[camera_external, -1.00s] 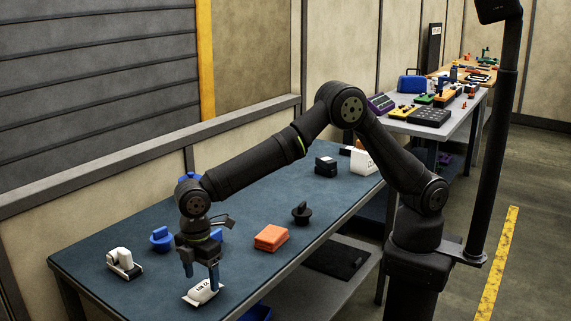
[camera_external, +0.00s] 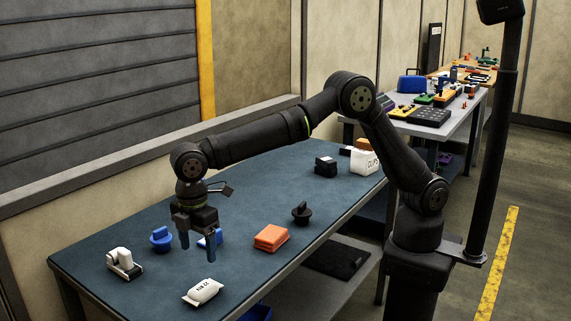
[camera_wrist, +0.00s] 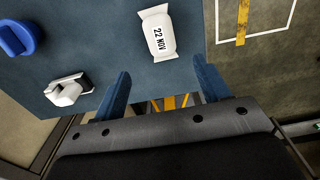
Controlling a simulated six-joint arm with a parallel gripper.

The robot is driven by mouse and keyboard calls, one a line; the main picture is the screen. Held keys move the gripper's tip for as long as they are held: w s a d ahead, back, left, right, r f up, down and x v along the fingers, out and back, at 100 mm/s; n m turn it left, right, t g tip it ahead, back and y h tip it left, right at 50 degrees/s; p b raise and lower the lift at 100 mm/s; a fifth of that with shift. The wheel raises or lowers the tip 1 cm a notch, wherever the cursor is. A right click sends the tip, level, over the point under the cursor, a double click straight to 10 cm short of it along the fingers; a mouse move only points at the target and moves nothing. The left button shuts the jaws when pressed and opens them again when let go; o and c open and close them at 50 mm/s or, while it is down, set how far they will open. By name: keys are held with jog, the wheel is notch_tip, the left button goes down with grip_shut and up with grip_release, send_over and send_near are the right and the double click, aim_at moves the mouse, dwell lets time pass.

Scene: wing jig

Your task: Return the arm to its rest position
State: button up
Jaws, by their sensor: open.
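My gripper (camera_external: 198,247) is open and empty above the left part of the blue-topped table (camera_external: 110,230). It also shows in the wrist view (camera_wrist: 160,85), with its two blue fingers apart. A white packet (camera_external: 203,292) marked "22 NOV" lies on the table near its front edge, below and apart from my fingers. The packet also shows in the wrist view (camera_wrist: 158,32), beyond the fingertips. My arm reaches from its base at the right over the table.
A black box (camera_external: 326,167) and a white box (camera_external: 364,161) are farther back. A dark post stands at right.

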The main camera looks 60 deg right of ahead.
aim_at(203, 287)
notch_tip(203, 287, down, 13)
jog(key=shift+r, duration=0.15)
notch_tip(203, 287, up, 5)
jog(key=shift+w+d, duration=0.15)
jog(key=w+d+r, duration=0.5)
jog(key=d+r, duration=0.2)
jog(key=d, duration=0.3)
jog(key=w+d, duration=0.3)
jog(key=w, duration=0.9)
jog(key=s+a+f, duration=0.1)
jog(key=a+f, duration=0.1)
jog(key=a, duration=0.2)
jog(key=a+f, duration=0.3)
jog(key=s+a+f, duration=0.1)
jog(key=a+f, duration=0.2)
jog(key=a, duration=0.1)
jog(key=shift+s+a+f, duration=0.1)
jog(key=shift+s+a, duration=0.2)
notch_tip(203, 287, down, 2)
jog(key=shift+d+f, duration=0.15)
jog(key=shift+f, duration=0.55)
